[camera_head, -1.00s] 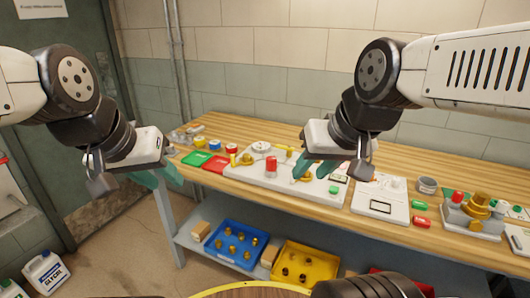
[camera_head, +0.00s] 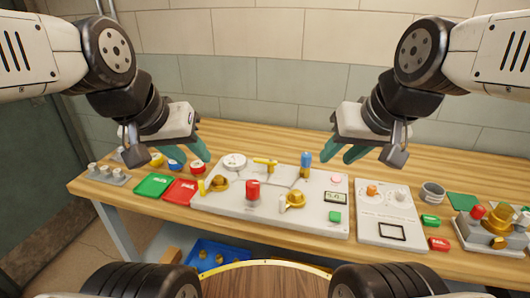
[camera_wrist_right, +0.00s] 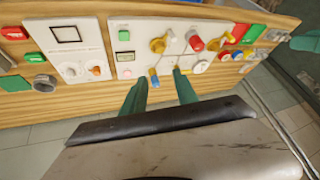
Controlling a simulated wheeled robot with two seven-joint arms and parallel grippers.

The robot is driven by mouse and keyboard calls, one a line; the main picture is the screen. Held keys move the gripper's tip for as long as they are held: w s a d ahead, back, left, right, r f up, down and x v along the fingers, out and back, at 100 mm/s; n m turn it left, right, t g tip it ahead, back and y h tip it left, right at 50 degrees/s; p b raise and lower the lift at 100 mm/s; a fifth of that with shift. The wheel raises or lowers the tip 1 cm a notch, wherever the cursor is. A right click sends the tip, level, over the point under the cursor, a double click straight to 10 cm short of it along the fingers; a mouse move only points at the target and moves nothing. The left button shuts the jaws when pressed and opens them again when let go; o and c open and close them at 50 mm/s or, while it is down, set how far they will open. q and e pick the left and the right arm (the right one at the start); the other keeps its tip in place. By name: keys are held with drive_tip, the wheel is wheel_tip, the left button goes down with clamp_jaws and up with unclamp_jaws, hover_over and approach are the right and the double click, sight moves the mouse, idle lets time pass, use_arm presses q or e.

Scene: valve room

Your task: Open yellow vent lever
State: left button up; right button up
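A white valve panel (camera_head: 225,203) lies on the workbench. A yellow lever (camera_head: 265,161) lies sideways at its back edge, and a second short yellow handle (camera_head: 201,187) stands at its left end. Which is the vent lever I cannot tell. The right wrist view also shows a yellow lever (camera_wrist_right: 177,70) beside a blue handle (camera_wrist_right: 153,78). My right gripper (camera_head: 340,151) is open and empty, above the bench behind the panel's right end. My left gripper (camera_head: 188,149) is open and empty, up and left of the panel. Neither touches a lever.
A blue-topped handle (camera_head: 305,163), a red knob (camera_head: 253,190) and brass valves (camera_head: 295,200) rise from the panel. Green (camera_head: 153,185) and red (camera_head: 181,190) trays sit left. A second white panel (camera_head: 390,205) stands right. A wall closes the back.

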drive_tip(key=shift+w+a, duration=0.1)
drive_tip(key=shift+w, duration=0.25)
clamp_jaws()
drive_tip(key=w+a+f+m+g+h, duration=0.1)
drive_tip(key=w+a+f, duration=0.4)
drive_tip(key=w+a, duration=0.4)
drive_tip(key=w+a+f+m+g+h, duration=0.1)
drive_tip(key=w+a+f+m+h, duration=0.1)
drive_tip(key=w+a+f, duration=0.4)
drive_tip(key=w+a, duration=0.3)
drive_tip(key=a, duration=0.1)
drive_tip(key=shift+w+m, duration=0.3)
drive_tip(key=shift+a, duration=0.1)
